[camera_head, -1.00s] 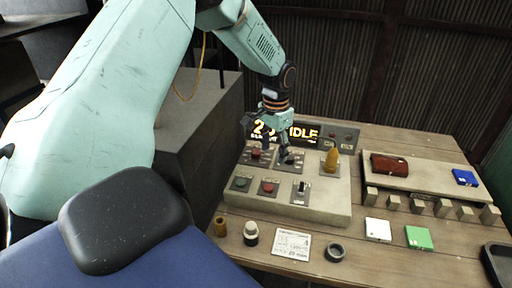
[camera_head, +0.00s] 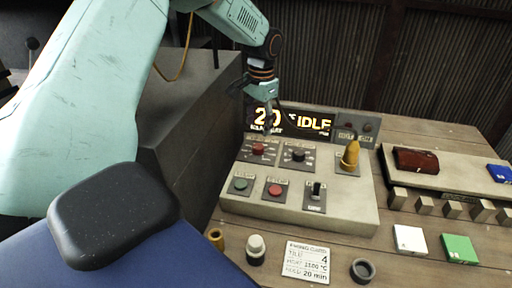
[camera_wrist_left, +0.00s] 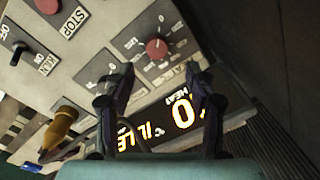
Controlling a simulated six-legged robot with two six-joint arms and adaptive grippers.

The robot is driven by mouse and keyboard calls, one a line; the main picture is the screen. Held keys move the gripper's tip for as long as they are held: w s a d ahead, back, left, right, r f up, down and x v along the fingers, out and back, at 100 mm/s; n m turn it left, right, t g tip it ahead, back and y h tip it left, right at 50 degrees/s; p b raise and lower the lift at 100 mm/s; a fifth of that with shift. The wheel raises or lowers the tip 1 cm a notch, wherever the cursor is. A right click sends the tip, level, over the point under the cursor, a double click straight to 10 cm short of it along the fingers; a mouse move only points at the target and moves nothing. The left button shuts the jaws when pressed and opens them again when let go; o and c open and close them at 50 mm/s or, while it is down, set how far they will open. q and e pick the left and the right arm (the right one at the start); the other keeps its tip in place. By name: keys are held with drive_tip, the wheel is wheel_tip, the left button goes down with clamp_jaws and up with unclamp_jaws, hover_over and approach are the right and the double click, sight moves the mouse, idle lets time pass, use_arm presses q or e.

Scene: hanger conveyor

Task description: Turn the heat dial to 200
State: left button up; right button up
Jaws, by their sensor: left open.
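The grey control panel (camera_head: 340,208) sits on the wooden table. It carries a red-capped dial (camera_head: 258,149) at its back left and a black dial (camera_head: 298,155) to the right of that. The red-capped dial also shows in the left wrist view (camera_wrist_left: 157,48). The display (camera_head: 290,121) behind the dials reads "20" and "IDLE". My left gripper (camera_head: 268,127) is open and empty, above the back of the panel, in front of the display and apart from the dials. My right gripper is out of view.
The panel also holds a green button (camera_head: 240,186), a red button (camera_head: 275,190), a black switch (camera_head: 317,190) and an upright yellow handle (camera_head: 350,155). A card (camera_head: 306,262) and small cylinders lie in front. A tray with a brown block (camera_head: 416,160) stands at right.

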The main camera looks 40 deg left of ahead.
sight(258, 146)
use_arm(q)
drive_tip(key=shift+s+d+f, duration=0.2)
drive_tip(key=shift+f, duration=0.25)
wheel_tip(258, 146, down, 6)
drive_tip(key=shift+w+a+f, duration=0.1)
drive_tip(key=shift+a+f, duration=0.05)
drive_tip(key=shift+f, duration=0.05)
drive_tip(key=shift+r, duration=0.1)
drive_tip(key=shift+f, duration=0.2)
drive_tip(key=c, duration=0.4)
drive_tip(key=shift+r, duration=0.15)
drive_tip(key=c, duration=0.8)
